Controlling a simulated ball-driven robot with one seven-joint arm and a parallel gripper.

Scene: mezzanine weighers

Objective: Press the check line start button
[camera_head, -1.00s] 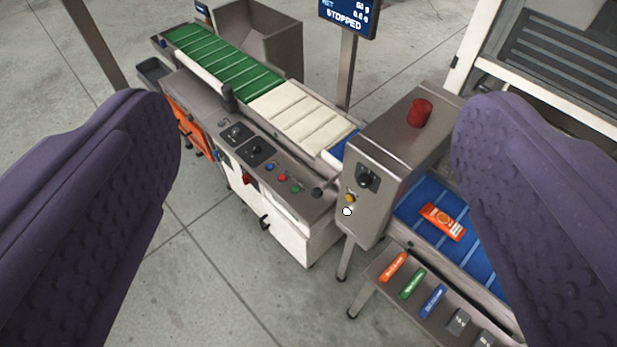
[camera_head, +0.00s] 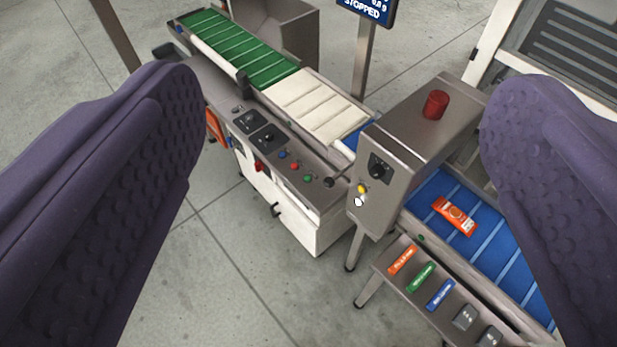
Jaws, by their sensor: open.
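The check line (camera_head: 290,230) has a control panel with a blue button (camera_head: 282,154), a red button (camera_head: 294,165) and a green button (camera_head: 307,179) in a row, by a black-knobbed lever (camera_head: 329,182). A metal cabinet (camera_head: 408,147) beside it carries a black rotary switch (camera_head: 377,168), a yellow button (camera_head: 362,188) and a white button (camera_head: 358,202). Labels are too small to read, so I cannot tell which is start. The display (camera_head: 368,8) reads STOPPED. My gripper (camera_head: 342,82) is open and empty, its purple fingers either side of the machine, apart from the buttons.
A red beacon (camera_head: 435,105) tops the cabinet. Green (camera_head: 240,52) and white (camera_head: 318,105) belts run back left. A blue belt (camera_head: 500,262) carries an orange packet (camera_head: 455,216). A front shelf (camera_head: 392,281) holds several coloured packs. Floor (camera_head: 215,290) at lower left is clear.

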